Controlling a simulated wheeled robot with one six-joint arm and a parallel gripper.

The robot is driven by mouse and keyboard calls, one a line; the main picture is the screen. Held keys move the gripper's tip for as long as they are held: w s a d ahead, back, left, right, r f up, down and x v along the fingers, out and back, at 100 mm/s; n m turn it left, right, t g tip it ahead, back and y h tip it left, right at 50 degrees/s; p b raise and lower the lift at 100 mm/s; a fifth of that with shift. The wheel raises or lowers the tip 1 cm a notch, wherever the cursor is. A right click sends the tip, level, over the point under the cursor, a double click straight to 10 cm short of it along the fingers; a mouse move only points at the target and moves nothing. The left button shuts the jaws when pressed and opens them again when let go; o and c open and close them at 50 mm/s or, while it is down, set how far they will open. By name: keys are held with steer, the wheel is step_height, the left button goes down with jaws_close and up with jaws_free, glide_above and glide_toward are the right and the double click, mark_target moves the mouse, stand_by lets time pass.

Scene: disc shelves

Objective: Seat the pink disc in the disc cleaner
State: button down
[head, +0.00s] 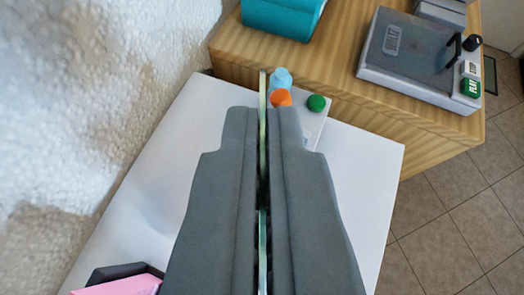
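My gripper (263,115) points away from me, its two grey fingers shut on a thin disc (263,88). The disc is edge-on to the camera, a narrow pale-greenish line between the fingers. Its face colour does not show, so I cannot confirm it is pink. Beyond the fingertips is a light-coloured device (309,128) with a blue part, an orange part and a green button, likely the disc cleaner. My fingers and the disc hide much of it. I cannot tell whether the disc touches it.
The device is on a white table (362,165). Behind is a wooden cabinet (335,75) with a teal box (283,15) and a grey player (415,55) marked PLAY. A pink and black case (120,283) is at lower left. A rough white wall (90,90) borders the left.

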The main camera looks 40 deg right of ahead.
steer(key=c, duration=1.7)
jaws_free()
steer(key=shift+f, duration=0.1)
steer(key=shift+s+a+r, duration=0.15)
steer(key=shift+r, duration=0.55)
steer(key=v, duration=1.1)
steer(key=shift+s, duration=0.25)
steer(key=shift+a+r, duration=0.1)
steer(key=shift+a, duration=0.1)
